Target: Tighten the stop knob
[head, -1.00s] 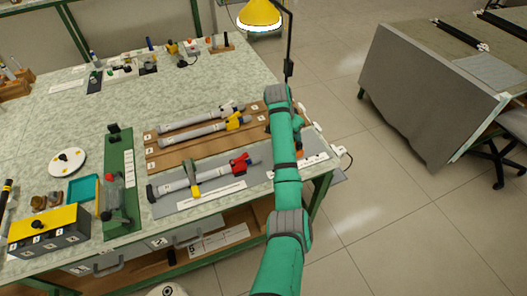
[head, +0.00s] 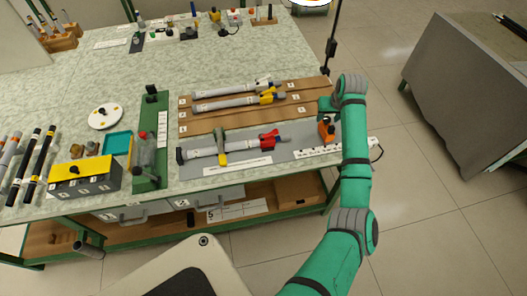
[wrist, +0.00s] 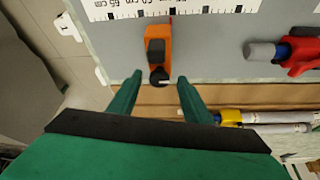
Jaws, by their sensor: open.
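The stop is a small orange block (wrist: 157,40) by the ruler (wrist: 130,8) in the wrist view. Its round black knob (wrist: 158,77) is on the end nearest my gripper. In the head view the orange stop (head: 327,131) is at the right end of the grey strip, beside my arm. My gripper (wrist: 157,92) is open and empty. Its two green fingers lie either side of the knob's line, with the knob just beyond or between their tips; I see no contact. In the head view the fingers are largely hidden by the wrist.
A grey rod with a red clamp (head: 268,138) lies left of the stop on the grey strip. Two rods with yellow (head: 268,96) and white ends lie on the brown board behind. A white fitting (head: 373,142) is at the bench's right edge.

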